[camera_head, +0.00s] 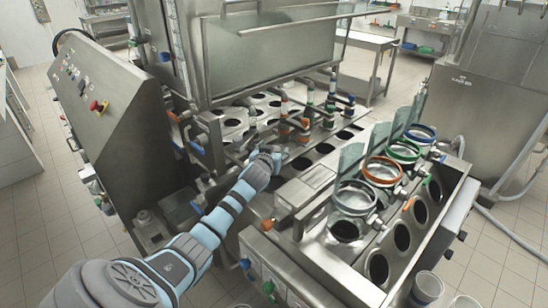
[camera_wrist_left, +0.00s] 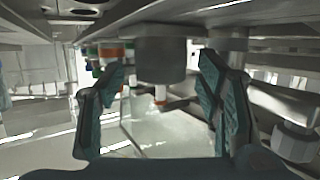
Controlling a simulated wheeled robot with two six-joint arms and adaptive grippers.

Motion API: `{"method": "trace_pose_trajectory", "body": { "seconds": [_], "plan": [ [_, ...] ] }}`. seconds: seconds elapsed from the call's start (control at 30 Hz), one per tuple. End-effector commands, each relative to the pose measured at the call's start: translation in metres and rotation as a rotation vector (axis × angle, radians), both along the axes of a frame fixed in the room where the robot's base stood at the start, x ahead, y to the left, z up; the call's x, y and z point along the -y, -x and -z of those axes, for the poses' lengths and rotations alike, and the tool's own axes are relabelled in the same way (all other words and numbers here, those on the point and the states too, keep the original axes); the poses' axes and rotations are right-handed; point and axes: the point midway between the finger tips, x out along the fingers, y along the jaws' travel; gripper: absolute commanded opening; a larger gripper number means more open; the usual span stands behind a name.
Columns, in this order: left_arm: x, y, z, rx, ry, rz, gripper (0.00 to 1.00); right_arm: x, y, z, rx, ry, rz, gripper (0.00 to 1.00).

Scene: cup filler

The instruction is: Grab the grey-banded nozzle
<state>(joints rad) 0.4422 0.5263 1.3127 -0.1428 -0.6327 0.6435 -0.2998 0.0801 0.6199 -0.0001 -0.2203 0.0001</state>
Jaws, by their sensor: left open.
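My left gripper (camera_head: 266,156) reaches in from the left, under the machine's front, among the nozzles. In the left wrist view the left gripper (camera_wrist_left: 163,95) is open, with one dark green finger on each side. A nozzle with a broad grey band (camera_wrist_left: 160,60) hangs between and beyond the fingertips, with a small orange tip below. I see no finger closed on it, and cannot tell whether either finger touches it. In the head view I cannot make out this nozzle clearly near the gripper. My right gripper is in neither view.
Nozzles with orange and green bands (camera_wrist_left: 112,52) hang to the left in the wrist view. Metal pipes are close on the right. In the head view, a cup rack with coloured rings (camera_head: 382,171) stands right of my arm, and a control panel (camera_head: 105,100) stands left.

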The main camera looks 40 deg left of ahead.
Motion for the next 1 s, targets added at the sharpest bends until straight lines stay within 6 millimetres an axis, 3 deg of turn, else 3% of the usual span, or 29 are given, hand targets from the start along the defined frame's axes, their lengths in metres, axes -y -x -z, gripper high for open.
{"method": "trace_pose_trajectory", "body": {
  "seconds": [0.03,0.4,0.77,1.0],
  "plan": [
    [0.000,0.000,0.000,0.000,0.000,0.000,0.56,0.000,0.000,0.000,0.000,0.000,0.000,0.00],
    [0.000,0.001,0.000,-0.001,-0.001,-0.001,0.00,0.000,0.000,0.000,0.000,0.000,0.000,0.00],
    [0.000,0.000,-0.007,0.003,-0.001,0.000,0.00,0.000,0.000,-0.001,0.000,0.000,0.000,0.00],
    [0.000,0.000,-0.049,0.006,-0.004,0.000,0.00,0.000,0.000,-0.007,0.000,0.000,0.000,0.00]
  ]
}}
